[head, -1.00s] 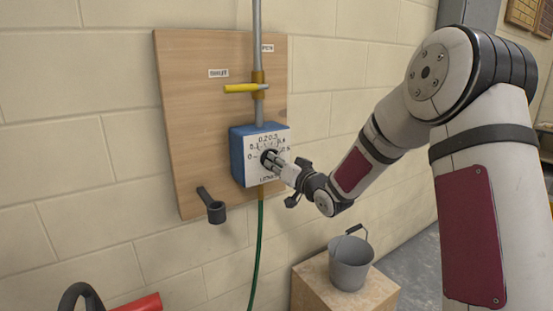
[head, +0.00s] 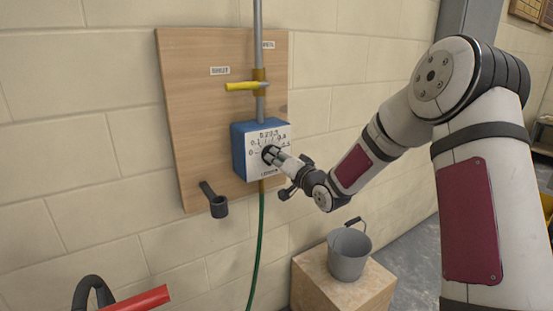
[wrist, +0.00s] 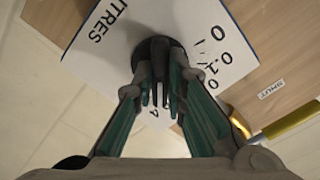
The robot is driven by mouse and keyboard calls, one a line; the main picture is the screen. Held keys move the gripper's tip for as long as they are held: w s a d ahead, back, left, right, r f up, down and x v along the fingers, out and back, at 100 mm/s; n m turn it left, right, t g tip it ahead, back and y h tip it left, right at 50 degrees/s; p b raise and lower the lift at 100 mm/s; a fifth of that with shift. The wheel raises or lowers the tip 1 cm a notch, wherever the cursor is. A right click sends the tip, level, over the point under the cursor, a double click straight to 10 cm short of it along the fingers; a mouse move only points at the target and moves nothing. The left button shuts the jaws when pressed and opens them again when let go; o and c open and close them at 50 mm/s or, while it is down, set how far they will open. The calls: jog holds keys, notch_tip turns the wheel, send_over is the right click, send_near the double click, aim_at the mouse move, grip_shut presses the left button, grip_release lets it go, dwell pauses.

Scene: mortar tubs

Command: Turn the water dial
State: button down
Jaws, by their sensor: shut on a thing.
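The water dial is a dark round knob (wrist: 152,52) on the white, numbered face of a blue box (head: 240,153) fixed to a wooden board. The face (wrist: 100,28) carries numbers and the word LITRES in the wrist view. My gripper (head: 271,155) reaches the knob from the right in the head view. In the wrist view its two fingers (wrist: 158,82) are closed on the knob and cover part of it. The knob's exact pointer setting is hidden by the fingers.
A yellow-handled valve (head: 243,86) sits on the pipe above the box. A black holder (head: 217,205) is at the board's lower left. A green hose (head: 261,240) hangs below. A grey bucket (head: 348,258) stands on a block (head: 320,284) at the lower right.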

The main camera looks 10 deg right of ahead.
jog(key=shift+s+f, duration=0.1)
jog(key=shift+f, duration=0.1)
jog(key=c, duration=1.6)
grip_release()
jog(key=shift+r, duration=0.1)
jog(key=v, duration=1.2)
